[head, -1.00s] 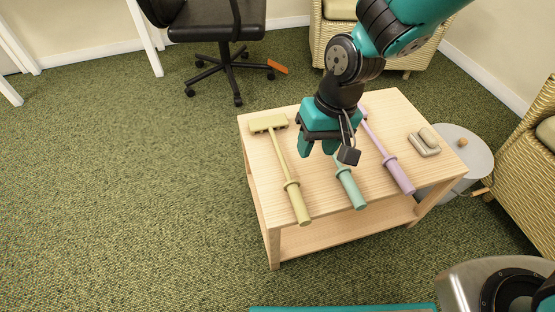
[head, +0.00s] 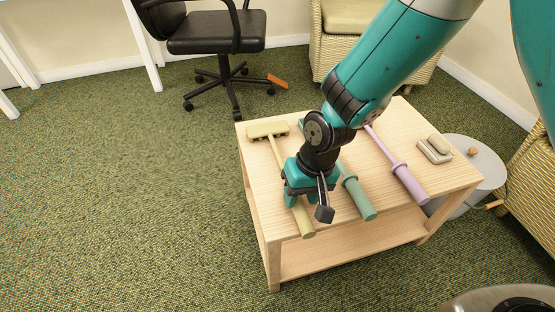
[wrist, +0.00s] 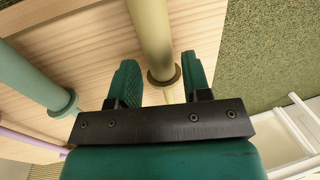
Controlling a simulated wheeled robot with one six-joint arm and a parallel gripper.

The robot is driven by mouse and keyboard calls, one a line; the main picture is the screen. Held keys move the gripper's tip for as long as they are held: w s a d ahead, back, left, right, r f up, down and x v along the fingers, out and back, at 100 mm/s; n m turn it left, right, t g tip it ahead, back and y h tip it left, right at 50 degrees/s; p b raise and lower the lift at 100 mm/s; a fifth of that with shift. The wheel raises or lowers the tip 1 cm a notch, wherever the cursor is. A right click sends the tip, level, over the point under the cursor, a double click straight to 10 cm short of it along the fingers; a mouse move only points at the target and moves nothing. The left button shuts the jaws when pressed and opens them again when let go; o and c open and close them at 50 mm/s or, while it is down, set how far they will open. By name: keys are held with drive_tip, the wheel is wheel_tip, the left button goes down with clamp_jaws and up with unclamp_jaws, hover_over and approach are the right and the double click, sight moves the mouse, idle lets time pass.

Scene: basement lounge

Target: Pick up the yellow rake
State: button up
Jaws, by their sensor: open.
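The yellow rake (head: 274,140) lies on the wooden table, its wide head at the far left corner and its handle pointing to the near edge. My gripper (head: 302,200) is over its handle and hides part of it in the head view. In the wrist view the yellow rake's handle (wrist: 153,35), with its collar, runs between the two open teal fingers of my gripper (wrist: 160,80). I cannot tell whether a finger touches it.
A teal-handled tool (head: 357,195) and a purple-handled tool (head: 405,178) lie to the right on the table (head: 395,135). Open carpet (head: 120,200) lies left.

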drive_tip(key=f, duration=0.1)
drive_tip(key=f+b, duration=0.1)
drive_tip(key=shift+s+a+f, duration=0.1)
drive_tip(key=shift+a+f, duration=0.1)
drive_tip(key=shift+f, duration=0.2)
drive_tip(key=shift+r, duration=0.1)
drive_tip(key=c, duration=0.7)
drive_tip(key=shift+o, duration=0.2)
